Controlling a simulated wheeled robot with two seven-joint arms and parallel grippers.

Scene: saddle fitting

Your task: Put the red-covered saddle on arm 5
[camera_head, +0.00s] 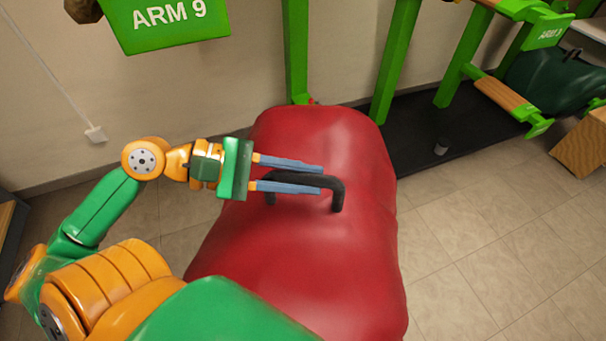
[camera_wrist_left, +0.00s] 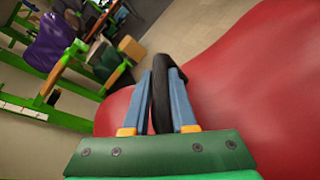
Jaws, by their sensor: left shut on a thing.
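The red-covered saddle (camera_head: 320,255) fills the middle of the head view, with a black handle (camera_head: 337,197) on its top. My left gripper (camera_head: 320,178) comes in from the left and is shut on the handle, its blue fingers on either side of it. In the left wrist view the fingers (camera_wrist_left: 166,105) pinch the black handle (camera_wrist_left: 158,108), with the red cover (camera_wrist_left: 245,70) behind and to the right. What is under the saddle is hidden. Arm 5 cannot be made out by its label. My right gripper is not in view.
A green sign reading ARM 9 (camera_head: 170,22) hangs at the upper left. Green posts (camera_head: 397,60) stand behind the saddle on a dark base (camera_head: 440,130). At the right, a dark green saddle (camera_head: 560,80) sits near a wooden arm (camera_head: 505,98) and a wooden box (camera_head: 582,143). Tiled floor at lower right is clear.

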